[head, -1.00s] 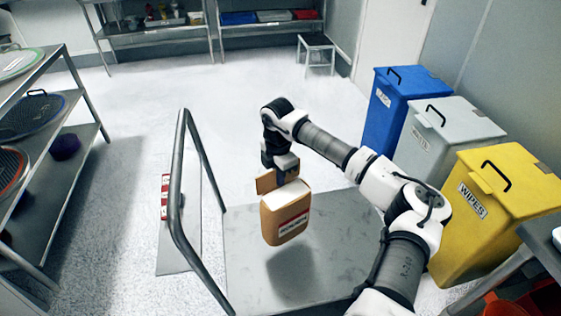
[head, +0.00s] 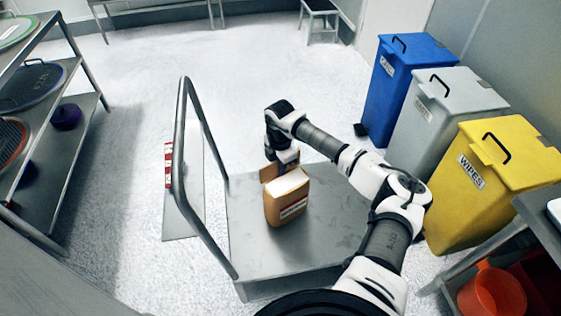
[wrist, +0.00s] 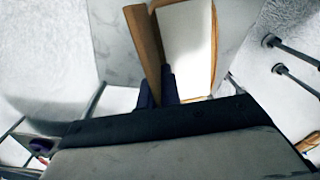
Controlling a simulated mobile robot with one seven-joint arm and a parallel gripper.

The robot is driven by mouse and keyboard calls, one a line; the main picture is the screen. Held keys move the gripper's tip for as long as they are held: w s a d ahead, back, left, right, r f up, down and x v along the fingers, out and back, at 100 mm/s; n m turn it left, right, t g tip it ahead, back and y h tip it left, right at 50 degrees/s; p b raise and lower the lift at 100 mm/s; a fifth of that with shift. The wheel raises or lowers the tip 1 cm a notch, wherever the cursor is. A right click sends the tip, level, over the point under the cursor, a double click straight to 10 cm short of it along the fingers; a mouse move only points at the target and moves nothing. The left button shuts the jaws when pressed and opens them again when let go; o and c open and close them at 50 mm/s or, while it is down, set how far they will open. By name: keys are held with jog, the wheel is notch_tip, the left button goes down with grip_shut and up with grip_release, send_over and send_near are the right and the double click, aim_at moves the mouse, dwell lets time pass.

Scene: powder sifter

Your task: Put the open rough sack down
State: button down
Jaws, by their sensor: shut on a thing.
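The open rough sack (head: 284,207) is tan-orange with a pale top and a red-and-white label. It stands upright over the flat grey cart platform (head: 345,215), near the handle side. No gap shows under it, so its base seems to be on or very close to the platform. My gripper (head: 285,161) is above it, shut on its raised back edge. In the wrist view, the dark fingertips (wrist: 159,88) pinch the brown edge beside the pale powder-like top (wrist: 187,42). The sack's far side is hidden.
The cart's tall handle (head: 181,170) rises left of the sack. Blue (head: 403,90), grey (head: 450,112) and yellow (head: 490,180) bins stand to the right. A shelf rack (head: 45,170) is at the left. The platform is bare right of the sack.

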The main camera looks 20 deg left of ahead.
jog(key=shift+r, duration=0.1)
jog(key=c, duration=1.9)
grip_release()
jog(key=shift+c, duration=0.2)
jog(key=o, duration=0.3)
jog(key=shift+o, duration=0.2)
notch_tip(320, 180, up, 12)
jog(key=shift+b, duration=1.05)
